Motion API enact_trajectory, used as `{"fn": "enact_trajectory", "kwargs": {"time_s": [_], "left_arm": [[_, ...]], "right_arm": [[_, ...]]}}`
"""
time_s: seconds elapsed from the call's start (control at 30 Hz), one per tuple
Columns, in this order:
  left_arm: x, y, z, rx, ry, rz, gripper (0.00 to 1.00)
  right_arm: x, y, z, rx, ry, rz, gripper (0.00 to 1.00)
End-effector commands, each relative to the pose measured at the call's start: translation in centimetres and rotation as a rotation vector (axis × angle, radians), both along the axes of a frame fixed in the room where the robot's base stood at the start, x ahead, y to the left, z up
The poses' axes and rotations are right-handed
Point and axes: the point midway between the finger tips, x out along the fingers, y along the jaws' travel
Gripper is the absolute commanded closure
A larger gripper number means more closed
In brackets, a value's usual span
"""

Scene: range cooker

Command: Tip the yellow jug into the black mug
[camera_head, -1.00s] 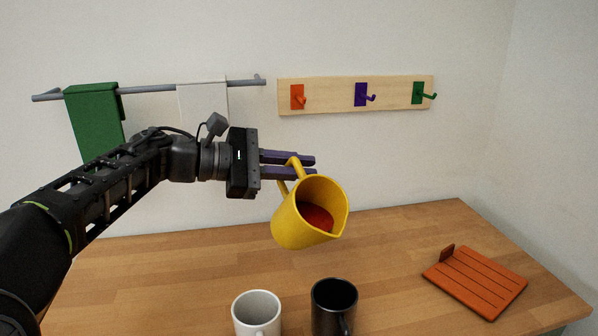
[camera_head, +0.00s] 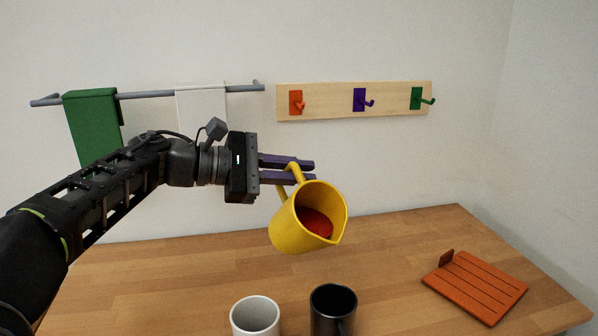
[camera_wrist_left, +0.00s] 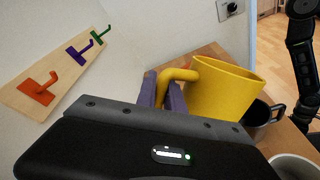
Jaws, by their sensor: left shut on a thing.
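The yellow jug (camera_head: 289,226) is held in the air, tilted with its spout toward the lower right, and red contents show inside it. My left gripper (camera_head: 297,171) is shut on the jug's handle; the jug also shows in the left wrist view (camera_wrist_left: 220,92). The black mug (camera_head: 333,308) stands upright on the table below and slightly right of the jug, apart from it. It shows partly behind the jug in the left wrist view (camera_wrist_left: 262,122). No stream from the spout is visible. My right gripper does not show in the head view.
A white mug (camera_head: 254,318) stands just left of the black mug on the wooden table (camera_head: 150,290). An orange slatted rack (camera_head: 476,287) lies at the right. A hook board (camera_head: 330,101) and a rail (camera_head: 145,95) with a green cloth (camera_head: 93,125) and a white cloth (camera_head: 202,103) are on the wall.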

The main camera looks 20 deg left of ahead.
Motion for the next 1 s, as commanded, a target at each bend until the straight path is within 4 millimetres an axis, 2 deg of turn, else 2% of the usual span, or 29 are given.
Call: {"fn": "enact_trajectory", "kwargs": {"time_s": [1.0], "left_arm": [[-0.5, -0.7, 0.6, 0.100, -0.078, 0.000, 1.00]], "right_arm": [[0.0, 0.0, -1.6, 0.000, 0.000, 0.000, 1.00]]}}
